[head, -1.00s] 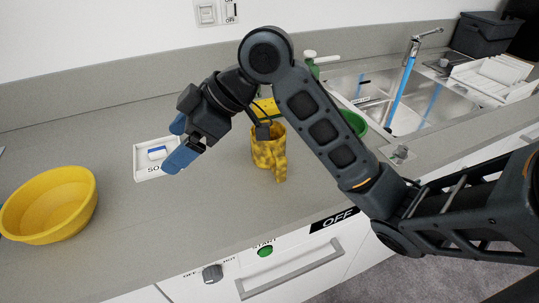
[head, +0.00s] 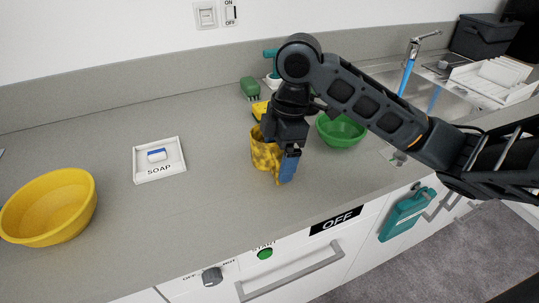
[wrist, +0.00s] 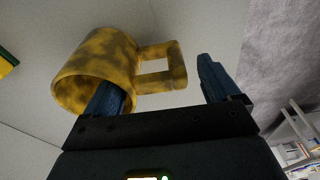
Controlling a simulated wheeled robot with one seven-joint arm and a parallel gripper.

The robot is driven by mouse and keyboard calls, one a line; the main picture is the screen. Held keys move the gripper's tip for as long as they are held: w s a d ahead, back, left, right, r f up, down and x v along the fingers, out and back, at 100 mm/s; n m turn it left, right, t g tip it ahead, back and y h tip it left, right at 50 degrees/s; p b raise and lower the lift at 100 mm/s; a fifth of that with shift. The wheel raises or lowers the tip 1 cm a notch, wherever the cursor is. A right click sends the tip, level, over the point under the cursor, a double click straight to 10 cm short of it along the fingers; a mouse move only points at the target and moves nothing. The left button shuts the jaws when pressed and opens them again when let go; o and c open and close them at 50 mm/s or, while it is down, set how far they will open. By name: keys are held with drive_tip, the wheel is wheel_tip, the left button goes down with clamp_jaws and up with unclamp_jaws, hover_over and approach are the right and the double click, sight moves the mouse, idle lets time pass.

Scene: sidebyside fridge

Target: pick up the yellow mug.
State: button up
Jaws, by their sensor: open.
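The yellow mug (head: 263,154) with dark blotches stands upright on the counter, partly hidden behind my gripper in the head view. My gripper (head: 287,166) points down at the mug's right side. In the wrist view the mug (wrist: 97,70) shows its open rim and its square handle (wrist: 162,68). My gripper (wrist: 160,88) is open there, with one blue finger at the mug's rim and the other beyond the handle. The handle lies between the two fingers. I cannot tell whether the first finger is inside the mug or touching it.
A green bowl (head: 342,131) stands just right of my gripper. A soap tray (head: 159,160) and a yellow bowl (head: 48,207) stand left. The counter between mug and soap tray is clear.

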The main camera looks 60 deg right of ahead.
drive_tip(key=shift+w+a+f, duration=0.1)
drive_tip(key=shift+a+f, duration=0.05)
drive_tip(key=shift+f, duration=1.25)
drive_tip(key=shift+c, duration=0.2)
drive_tip(key=c, duration=1.3)
drive_tip(key=shift+o, duration=0.2)
drive_tip(key=shift+r, duration=0.1)
